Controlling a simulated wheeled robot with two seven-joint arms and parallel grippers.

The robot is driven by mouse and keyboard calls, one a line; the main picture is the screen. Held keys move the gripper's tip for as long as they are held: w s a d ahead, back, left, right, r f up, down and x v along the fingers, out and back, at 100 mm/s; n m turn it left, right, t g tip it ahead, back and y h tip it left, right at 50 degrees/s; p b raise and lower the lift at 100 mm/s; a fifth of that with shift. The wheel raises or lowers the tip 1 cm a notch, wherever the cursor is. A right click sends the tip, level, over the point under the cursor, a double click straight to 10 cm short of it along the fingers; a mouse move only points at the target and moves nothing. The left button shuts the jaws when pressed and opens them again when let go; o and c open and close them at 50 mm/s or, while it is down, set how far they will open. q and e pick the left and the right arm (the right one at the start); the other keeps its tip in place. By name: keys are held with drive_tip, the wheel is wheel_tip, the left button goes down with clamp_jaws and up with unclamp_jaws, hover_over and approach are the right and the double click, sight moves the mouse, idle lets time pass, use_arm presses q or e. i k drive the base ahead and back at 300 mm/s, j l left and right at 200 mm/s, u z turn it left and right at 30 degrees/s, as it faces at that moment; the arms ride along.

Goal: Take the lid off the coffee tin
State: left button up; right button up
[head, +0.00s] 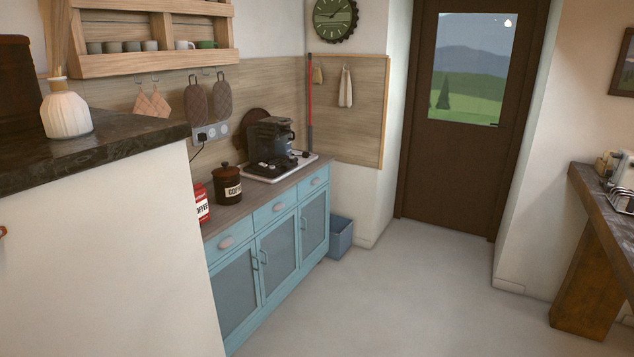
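A dark brown coffee tin (227,187) stands upright on the wooden top of the blue cabinet. It has a pale label with lettering, and a dark lid (225,168) with a small knob sits on it. A red container (202,203) lettered COFFEE stands beside it to the left, partly hidden by the white wall's edge; I cannot see whether it has a separate lid. Neither of my grippers is in view, and nothing is seen touching either container.
A coffee machine (268,145) stands on a tray right of the tin. The blue cabinet (275,240) has clear floor (390,290) before it. A white half-wall with a dark counter (125,138) blocks the left. A blue bin (340,238) stands at the cabinet's far end.

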sight(226, 170)
drive_tip(key=i+l+u, duration=0.1)
drive_tip(key=i, duration=0.45)
drive_tip(key=i+l+u, duration=0.15)
drive_tip(key=i, duration=0.35)
drive_tip(key=i+l+u, duration=0.1)
drive_tip(key=i+l, duration=0.3)
drive_tip(key=i, duration=0.1)
